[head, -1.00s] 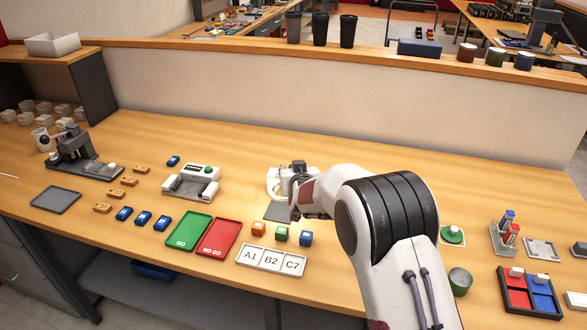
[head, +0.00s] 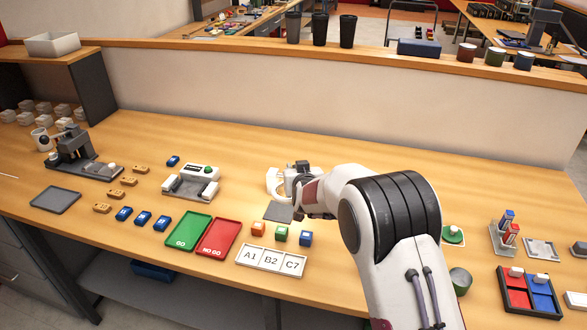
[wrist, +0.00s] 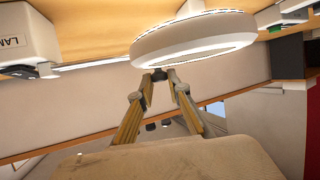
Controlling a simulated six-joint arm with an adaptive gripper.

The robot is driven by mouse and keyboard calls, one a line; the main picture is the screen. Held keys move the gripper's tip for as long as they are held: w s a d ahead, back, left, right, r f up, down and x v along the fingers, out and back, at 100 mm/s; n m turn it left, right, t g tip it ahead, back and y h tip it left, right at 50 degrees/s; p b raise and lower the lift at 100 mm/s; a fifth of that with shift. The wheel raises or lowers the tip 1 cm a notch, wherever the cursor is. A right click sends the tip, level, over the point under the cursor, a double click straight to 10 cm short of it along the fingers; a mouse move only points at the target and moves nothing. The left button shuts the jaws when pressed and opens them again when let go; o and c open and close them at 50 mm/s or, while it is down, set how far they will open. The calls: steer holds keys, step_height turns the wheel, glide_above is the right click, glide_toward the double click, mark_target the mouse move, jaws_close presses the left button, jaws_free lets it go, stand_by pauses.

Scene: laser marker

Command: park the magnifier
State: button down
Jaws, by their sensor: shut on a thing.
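The magnifier is a thick white ring with a bright lit underside (wrist: 195,40), above my fingertips in the wrist view. In the head view its white ring (head: 274,184) shows just left of my wrist, partly hidden. My gripper (wrist: 160,75) has its fingertips drawn together at the ring's lower edge and is shut on the magnifier; the exact contact is hard to see.
A grey pad (head: 278,211) lies just in front of the magnifier. A white box with lettering (wrist: 22,38) is close at left in the wrist view. Bench behind is clear.

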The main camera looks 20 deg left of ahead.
steer(key=d, duration=0.9)
steer(key=shift+d, duration=0.35)
steer(key=c, duration=2)
jaws_free()
steer(key=shift+d, duration=0.1)
steer(key=shift+o, duration=0.2)
steer(key=v, duration=1.2)
